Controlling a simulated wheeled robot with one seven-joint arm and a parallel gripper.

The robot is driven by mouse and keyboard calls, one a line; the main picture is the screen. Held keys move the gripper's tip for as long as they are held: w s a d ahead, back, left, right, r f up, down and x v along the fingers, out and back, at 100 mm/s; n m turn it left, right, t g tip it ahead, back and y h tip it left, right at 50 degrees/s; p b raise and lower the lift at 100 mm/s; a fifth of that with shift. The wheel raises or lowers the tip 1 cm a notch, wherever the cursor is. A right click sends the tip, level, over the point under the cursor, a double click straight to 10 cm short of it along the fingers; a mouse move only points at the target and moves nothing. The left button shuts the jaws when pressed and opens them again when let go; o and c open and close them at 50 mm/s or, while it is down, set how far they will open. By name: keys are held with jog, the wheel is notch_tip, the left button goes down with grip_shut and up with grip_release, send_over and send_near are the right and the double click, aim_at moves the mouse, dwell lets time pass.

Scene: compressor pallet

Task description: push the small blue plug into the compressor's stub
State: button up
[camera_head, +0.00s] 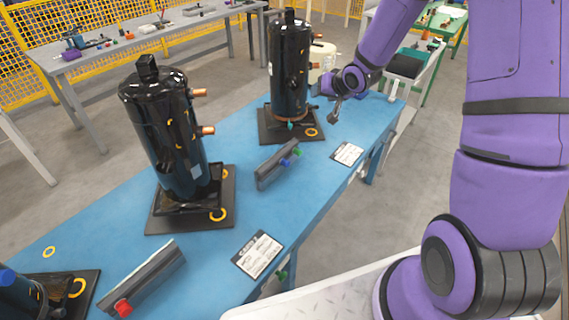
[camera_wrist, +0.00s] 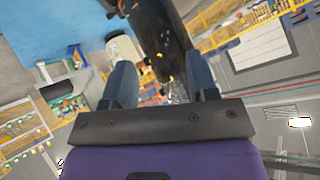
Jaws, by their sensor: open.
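The nearer black compressor (camera_head: 165,130) has two copper stubs (camera_head: 207,130). My gripper (camera_head: 331,92) is just right of the far compressor, above the table. In the wrist view my gripper (camera_wrist: 163,85) has its fingers apart with nothing held. A dark compressor (camera_wrist: 160,38) shows beyond them.
A second rail (camera_head: 148,277) with a red plug (camera_head: 122,307) lies near the table's front. Printed cards (camera_head: 257,254) lie along the right edge. Another compressor (camera_head: 18,295) is cut off at lower left. Bare blue table (camera_head: 110,215) lies left of the nearer compressor.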

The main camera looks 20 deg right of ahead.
notch_tip(320, 180, down, 16)
jog(key=w+a+m+t+y, duration=0.1)
jog(key=a+m+y, duration=0.1)
jog(key=m+y, duration=0.15)
jog(key=m+t+y, duration=0.3)
jog(key=m+y, duration=0.1)
send_near(288, 164)
jog(key=shift+w+a+f, duration=0.1)
jog(key=shift+w+f, duration=0.1)
jog(key=shift+w, duration=0.35)
jog(key=shift+w+a+f, duration=0.15)
jog(key=shift+w, duration=0.4)
jog(key=shift+s+a+f+m+t+y, duration=0.15)
jog(key=shift+s+f+m+t+y, duration=0.1)
jog(key=shift+s+f+m+t, duration=0.3)
jog(key=shift+w+r, duration=0.1)
jog(key=shift+w, duration=0.1)
jog(key=shift+x, duration=4.45)
grip_shut()
jog(key=shift+s, duration=0.1)
